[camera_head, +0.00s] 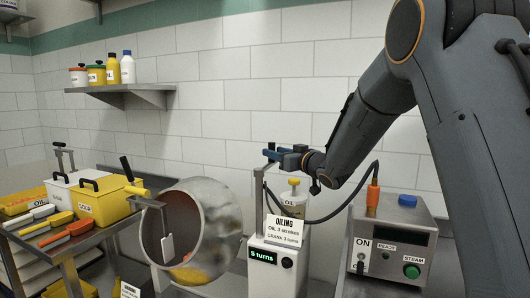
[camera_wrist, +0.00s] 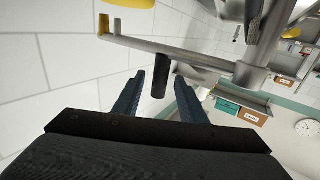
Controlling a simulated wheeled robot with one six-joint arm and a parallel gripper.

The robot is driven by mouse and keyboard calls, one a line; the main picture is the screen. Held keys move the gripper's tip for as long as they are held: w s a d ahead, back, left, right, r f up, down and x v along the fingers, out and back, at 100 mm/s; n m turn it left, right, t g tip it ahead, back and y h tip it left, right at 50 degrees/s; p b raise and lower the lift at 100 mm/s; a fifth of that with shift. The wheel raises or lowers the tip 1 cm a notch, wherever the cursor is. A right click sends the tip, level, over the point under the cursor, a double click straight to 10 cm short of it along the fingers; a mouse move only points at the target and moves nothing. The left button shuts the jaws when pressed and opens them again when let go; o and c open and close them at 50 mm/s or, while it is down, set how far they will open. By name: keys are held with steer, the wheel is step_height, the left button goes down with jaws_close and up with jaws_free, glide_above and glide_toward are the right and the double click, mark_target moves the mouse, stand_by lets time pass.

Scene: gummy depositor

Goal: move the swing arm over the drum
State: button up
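The round metal drum (camera_head: 222,225) lies with its open mouth facing left in the head view. A thin grey post with a bar, which looks like the swing arm (camera_head: 258,195), stands right of the drum by the oiling station. My gripper (camera_head: 270,154) is at the top of this post, right of and above the drum. In the wrist view, a grey bar (camera_wrist: 190,58) carries a black handle (camera_wrist: 161,76). The handle appears between the two blue fingertips of my gripper (camera_wrist: 160,90), with gaps on both sides. The fingers are apart; the handle's depth between them is unclear.
The oiling station (camera_head: 275,262) displays "5 turns" and bears a sign (camera_head: 283,229). A steam box (camera_head: 390,245) with a hose stands at right. A cart (camera_head: 75,240) with yellow and white bins stands at left. A wall shelf (camera_head: 125,88) holds bottles.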

steer(key=p+x, duration=0.1)
steer(key=x, duration=0.5)
steer(key=shift+w+a+p, duration=0.2)
steer(key=shift+p, duration=0.2)
steer(key=shift+c, duration=0.4)
jaws_close()
